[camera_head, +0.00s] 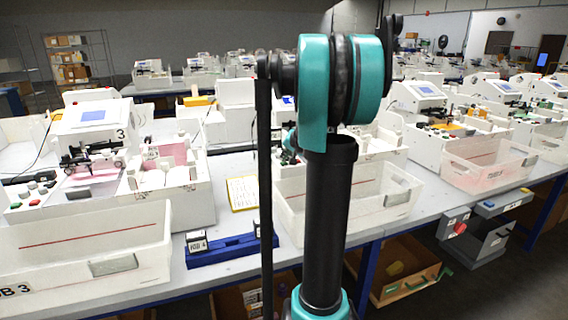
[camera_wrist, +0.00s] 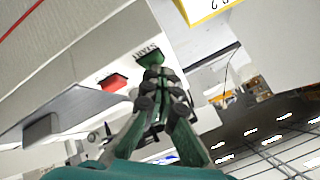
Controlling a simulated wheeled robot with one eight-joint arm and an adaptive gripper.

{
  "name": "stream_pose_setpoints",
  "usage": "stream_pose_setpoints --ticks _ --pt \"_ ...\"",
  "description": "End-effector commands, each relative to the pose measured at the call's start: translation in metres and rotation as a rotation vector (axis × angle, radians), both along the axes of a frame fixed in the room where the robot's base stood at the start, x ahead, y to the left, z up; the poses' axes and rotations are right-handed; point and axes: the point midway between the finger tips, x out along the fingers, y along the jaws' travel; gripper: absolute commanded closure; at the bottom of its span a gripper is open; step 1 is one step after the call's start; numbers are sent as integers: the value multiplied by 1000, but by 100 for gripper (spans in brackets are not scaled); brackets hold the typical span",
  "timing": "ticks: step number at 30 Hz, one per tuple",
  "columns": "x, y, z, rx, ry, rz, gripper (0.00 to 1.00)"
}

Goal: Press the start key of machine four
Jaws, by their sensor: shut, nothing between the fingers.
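In the wrist view a green key (camera_wrist: 152,58) sits on a white panel beside the printed word START. My gripper (camera_wrist: 158,76) is shut and empty, with its fingertips right at the green key and covering part of it. I cannot tell whether they touch it. A red key (camera_wrist: 112,82) lies just left of the fingertips. In the head view my arm stands in front of the machine at the centre, so its keys and number are hidden there. A white part of that machine (camera_head: 374,140) shows right of my arm.
Machine three (camera_head: 92,118) stands at the left with its own keys. A white bin (camera_head: 385,205) fronts the centre machine. A blue holder (camera_head: 228,250) with a JOB 4 block and a yellow-edged sheet (camera_head: 243,193) lie on the bench. More machines stand right and behind.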

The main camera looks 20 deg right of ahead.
Motion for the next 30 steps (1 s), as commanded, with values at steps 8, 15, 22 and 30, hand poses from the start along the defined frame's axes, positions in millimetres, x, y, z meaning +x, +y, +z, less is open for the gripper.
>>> stream_pose_setpoints --ticks 8,15,22,30 --pt "0 0 12 0 0 0 100" --pt "0 0 16 0 0 0 100" --pt "0 0 20 0 0 0 100" --pt "0 0 43 0 0 0 100"
